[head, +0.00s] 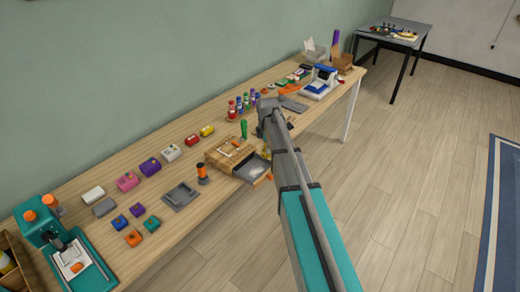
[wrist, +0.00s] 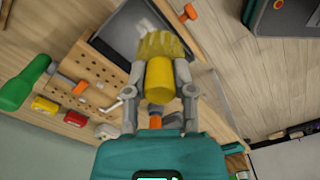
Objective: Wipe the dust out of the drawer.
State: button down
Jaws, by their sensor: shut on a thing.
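A drawer (head: 247,170) with a grey inside stands pulled out from a wooden pegboard-like block (head: 222,158) at the table's front edge. A pale patch that looks like dust lies inside. In the wrist view the drawer (wrist: 122,28) is at the top, with an orange knob (wrist: 190,12) on its front. My gripper (wrist: 159,88) is shut on a yellow brush (wrist: 159,78), whose bristles point toward the drawer and overlap its edge. I cannot tell whether they touch it. In the head view my arm mostly hides the gripper; a bit of the yellow brush (head: 265,153) shows beside it.
An orange-handled tool and small rods stand in the block. Several bottles (head: 240,103) stand behind. The floor in front of the table is clear.

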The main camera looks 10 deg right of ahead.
jog(key=w, duration=0.1)
jog(key=w+f+b, duration=0.1)
jog(key=w, duration=0.1)
jog(key=w+f, duration=0.1)
jog(key=w, duration=0.1)
jog(key=shift+a+f+b, duration=0.2)
jog(key=shift+a+b, duration=0.05)
jog(key=shift+b, duration=0.05)
jog(key=shift+s, duration=0.1)
